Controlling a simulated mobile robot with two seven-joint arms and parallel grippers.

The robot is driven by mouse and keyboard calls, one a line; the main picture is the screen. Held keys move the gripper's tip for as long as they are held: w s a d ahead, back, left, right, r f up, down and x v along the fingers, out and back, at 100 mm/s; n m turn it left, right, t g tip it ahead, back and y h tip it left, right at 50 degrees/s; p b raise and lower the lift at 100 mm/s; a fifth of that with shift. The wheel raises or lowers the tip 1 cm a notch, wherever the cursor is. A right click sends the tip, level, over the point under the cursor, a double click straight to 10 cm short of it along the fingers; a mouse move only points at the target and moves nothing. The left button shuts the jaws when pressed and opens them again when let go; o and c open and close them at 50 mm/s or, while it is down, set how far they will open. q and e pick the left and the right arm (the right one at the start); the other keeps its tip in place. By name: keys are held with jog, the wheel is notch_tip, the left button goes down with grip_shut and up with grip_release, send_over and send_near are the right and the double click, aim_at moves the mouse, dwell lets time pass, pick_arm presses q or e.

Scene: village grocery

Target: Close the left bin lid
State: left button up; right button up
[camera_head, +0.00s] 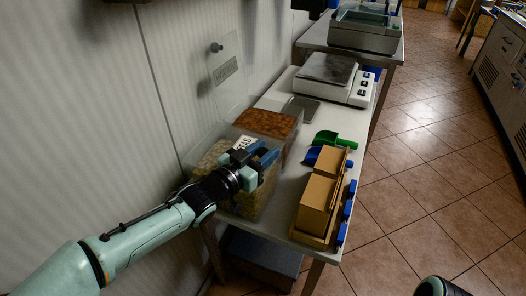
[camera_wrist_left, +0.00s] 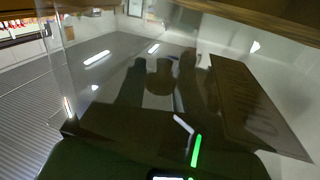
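The near, left bin (camera_head: 254,204) is a clear box of pale grain at the table's near left end. A white label (camera_head: 243,143) lies nearly flat over its top, so its lid seems down or nearly down; clear plastic makes this hard to judge. My left gripper (camera_head: 267,156) is just above this bin, its blue fingers apart with nothing seen between them. I cannot tell whether it touches the lid. The left wrist view shows a clear, reflecting panel (camera_wrist_left: 100,100) close up, with a dark label (camera_wrist_left: 245,110).
Behind stands a bin of reddish-brown goods (camera_head: 266,122); a clear lid (camera_head: 222,95) with a knob stands upright by the wall. Brown boxes (camera_head: 318,203), a green scoop (camera_head: 336,139) and a scale (camera_head: 338,80) are on the table. The tiled floor right is clear.

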pick_arm(q)
jog(key=shift+o, duration=1.1)
jog(key=p+v, duration=0.2)
jog(key=v, duration=0.7)
jog(key=shift+r, duration=0.15)
jog(key=shift+p+v, duration=0.7)
jog(key=shift+v, duration=1.55)
pick_arm(e)
jog(key=shift+w+a+r, duration=0.15)
jog(key=shift+a+r, duration=0.15)
jog(key=shift+r, duration=0.55)
jog(key=shift+w+a+r, duration=0.15)
jog(key=shift+a+r, duration=0.2)
jog(key=shift+r, duration=0.45)
jog(key=shift+w+a+r, duration=0.15)
jog(key=shift+a+r, duration=0.15)
jog(key=shift+r, duration=0.55)
pick_arm(q)
jog(key=shift+d, duration=0.15)
